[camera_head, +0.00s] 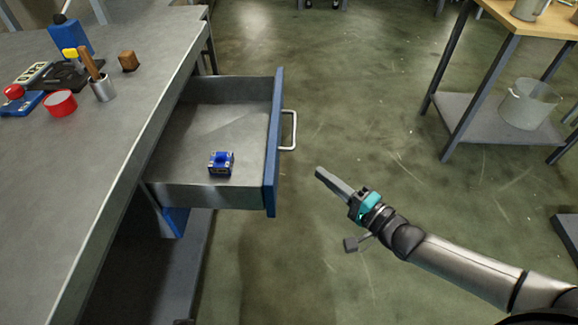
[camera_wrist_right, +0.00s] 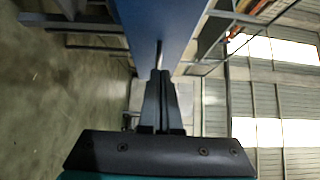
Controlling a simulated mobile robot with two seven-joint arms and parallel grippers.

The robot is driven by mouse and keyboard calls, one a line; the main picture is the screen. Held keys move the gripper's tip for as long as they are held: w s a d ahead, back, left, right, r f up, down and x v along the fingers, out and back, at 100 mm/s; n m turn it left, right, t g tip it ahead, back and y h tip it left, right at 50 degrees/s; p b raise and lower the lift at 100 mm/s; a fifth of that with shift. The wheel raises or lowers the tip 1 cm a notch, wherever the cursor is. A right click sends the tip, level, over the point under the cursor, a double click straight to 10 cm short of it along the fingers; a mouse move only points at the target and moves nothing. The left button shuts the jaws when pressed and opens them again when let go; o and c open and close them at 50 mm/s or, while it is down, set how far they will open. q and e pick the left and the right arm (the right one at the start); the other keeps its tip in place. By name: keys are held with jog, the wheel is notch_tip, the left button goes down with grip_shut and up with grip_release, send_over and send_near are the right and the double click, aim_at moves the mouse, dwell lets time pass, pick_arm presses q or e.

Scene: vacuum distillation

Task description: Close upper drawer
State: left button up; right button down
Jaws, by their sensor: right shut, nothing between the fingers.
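The upper drawer (camera_head: 225,195) is pulled out from under the grey workbench. It has grey inner walls, a blue front panel (camera_head: 272,150) and a pale bar handle (camera_head: 290,130). A small blue object (camera_head: 221,163) lies on the drawer floor. My right gripper (camera_head: 320,173) is shut and empty, to the right of the blue front and apart from it in the head view. In the right wrist view its fingers (camera_wrist_right: 158,78) are together, pointing toward a blue panel (camera_wrist_right: 158,25), with a thin bar-like edge just beyond the tips. My left gripper is not in view.
A wood-topped table with a lower shelf bearing a clear bucket (camera_head: 528,105) stands at the right. Open floor lies between.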

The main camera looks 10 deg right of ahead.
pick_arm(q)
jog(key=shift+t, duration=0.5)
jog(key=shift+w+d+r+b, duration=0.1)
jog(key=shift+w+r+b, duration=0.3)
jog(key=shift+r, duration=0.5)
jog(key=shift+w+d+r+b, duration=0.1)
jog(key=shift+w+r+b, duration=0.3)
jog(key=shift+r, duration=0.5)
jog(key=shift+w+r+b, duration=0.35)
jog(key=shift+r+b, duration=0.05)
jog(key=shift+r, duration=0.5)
pick_arm(e)
jog(key=w+a, duration=0.6)
jog(key=shift+a, duration=0.25)
jog(key=shift+a, duration=0.1)
